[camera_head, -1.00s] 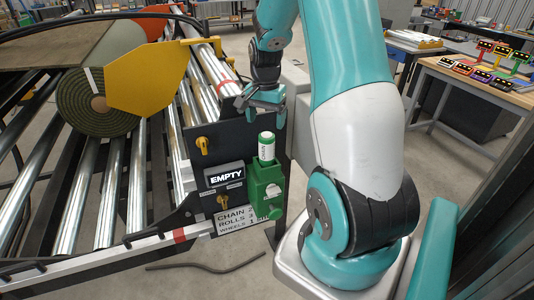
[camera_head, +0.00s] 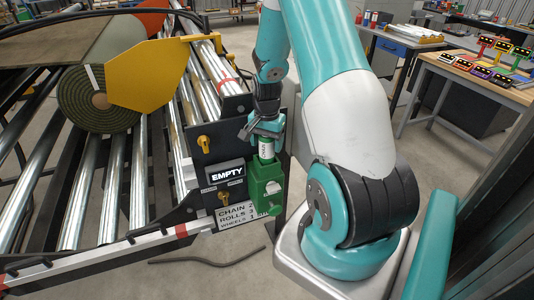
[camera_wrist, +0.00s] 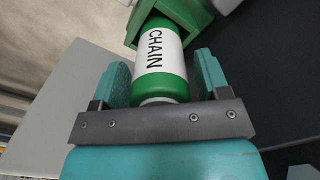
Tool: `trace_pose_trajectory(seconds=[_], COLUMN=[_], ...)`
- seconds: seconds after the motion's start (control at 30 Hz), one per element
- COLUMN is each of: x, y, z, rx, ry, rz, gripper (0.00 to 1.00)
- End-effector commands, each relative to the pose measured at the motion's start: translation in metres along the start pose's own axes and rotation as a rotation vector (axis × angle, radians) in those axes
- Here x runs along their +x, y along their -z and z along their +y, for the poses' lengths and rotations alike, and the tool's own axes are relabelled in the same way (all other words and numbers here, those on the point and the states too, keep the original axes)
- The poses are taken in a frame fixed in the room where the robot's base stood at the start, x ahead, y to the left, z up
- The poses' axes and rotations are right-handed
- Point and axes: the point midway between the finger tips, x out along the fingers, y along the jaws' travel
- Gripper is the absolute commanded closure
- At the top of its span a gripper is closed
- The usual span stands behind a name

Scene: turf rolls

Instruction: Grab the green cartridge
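The green cartridge (camera_head: 266,151) has a white label reading CHAIN. It stands upright in the top of a green holder (camera_head: 270,190) on the conveyor's end panel, its lower part hidden inside. My gripper (camera_head: 264,134) is over the cartridge's upper end. In the wrist view, my gripper (camera_wrist: 163,80) has its two teal fingers on either side of the cartridge (camera_wrist: 161,65), with what look like narrow gaps. The green holder (camera_wrist: 185,15) shows beyond it at the top.
A black panel with an EMPTY display (camera_head: 226,173) and yellow knobs is just left of the holder. A roller conveyor (camera_head: 120,190) carries a rolled turf (camera_head: 97,100) behind a yellow plate (camera_head: 150,72). A workbench (camera_head: 480,80) with coloured devices stands at the right.

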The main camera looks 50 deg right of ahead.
Motion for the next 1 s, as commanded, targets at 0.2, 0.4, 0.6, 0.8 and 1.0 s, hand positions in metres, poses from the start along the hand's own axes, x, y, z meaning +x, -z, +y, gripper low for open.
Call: trace_pose_trajectory(seconds=[0.2,0.4,0.6,0.8,1.0], x=[0.000,-0.001,-0.007,-0.031,-0.070], y=[0.000,0.000,0.001,0.001,0.001], z=[0.000,0.000,-0.001,-0.001,-0.001], rx=[0.000,0.000,0.000,0.000,0.000], ry=[0.000,0.001,0.002,0.004,0.006], rz=[0.000,0.001,0.003,0.005,0.007], gripper=[0.82,0.87,0.87,0.87,0.87])
